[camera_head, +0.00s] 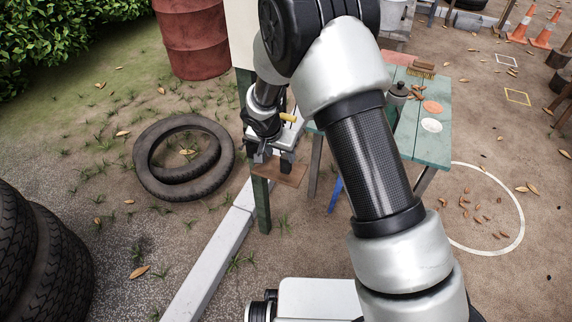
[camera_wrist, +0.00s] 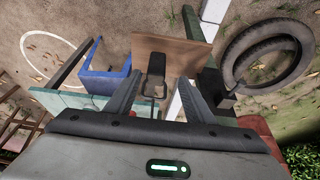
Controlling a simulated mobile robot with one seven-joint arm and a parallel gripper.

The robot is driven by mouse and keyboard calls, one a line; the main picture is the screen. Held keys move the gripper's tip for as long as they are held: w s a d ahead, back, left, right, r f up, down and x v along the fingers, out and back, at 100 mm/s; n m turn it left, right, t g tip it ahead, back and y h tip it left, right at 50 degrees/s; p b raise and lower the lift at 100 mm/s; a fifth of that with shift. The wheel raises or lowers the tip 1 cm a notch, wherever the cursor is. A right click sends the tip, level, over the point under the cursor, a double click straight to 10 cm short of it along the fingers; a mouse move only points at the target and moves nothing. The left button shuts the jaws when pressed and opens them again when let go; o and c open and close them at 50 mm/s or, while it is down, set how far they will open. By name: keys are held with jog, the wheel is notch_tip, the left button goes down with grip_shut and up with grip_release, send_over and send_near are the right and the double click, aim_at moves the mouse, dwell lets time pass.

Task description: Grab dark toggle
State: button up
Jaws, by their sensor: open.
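A small dark piece (camera_wrist: 155,76), which looks like the dark toggle, shows in the wrist view against a brown wooden board (camera_wrist: 172,47). It lies between my two fingers in the picture, with a thin loop at its lower end. I cannot tell how far it is from the fingertips or whether they touch it. My gripper (camera_wrist: 160,84) is open, its fingers apart on either side of the piece. In the head view my gripper (camera_head: 272,161) points down just above the brown board (camera_head: 287,173), beside a dark green post (camera_head: 262,203). The toggle cannot be made out there.
A teal slatted table (camera_head: 433,150) stands right, partly behind my arm. A blue piece (camera_wrist: 106,78) is left of the board in the wrist view. Tyres (camera_head: 160,188), a red drum (camera_head: 195,40) and a pale kerb (camera_head: 210,258) lie left of my arm.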

aim_at(285, 157)
jog(key=shift+d+b+x, duration=0.2)
jog(key=shift+b+x, duration=0.05)
jog(key=shift+x, duration=1.5)
jog(key=shift+d+b+x, duration=0.2)
jog(key=shift+b+x, duration=0.05)
jog(key=shift+x, duration=1.45)
jog(key=c, duration=0.9)
jog(key=shift+r, duration=0.15)
jog(key=shift+c, duration=0.2)
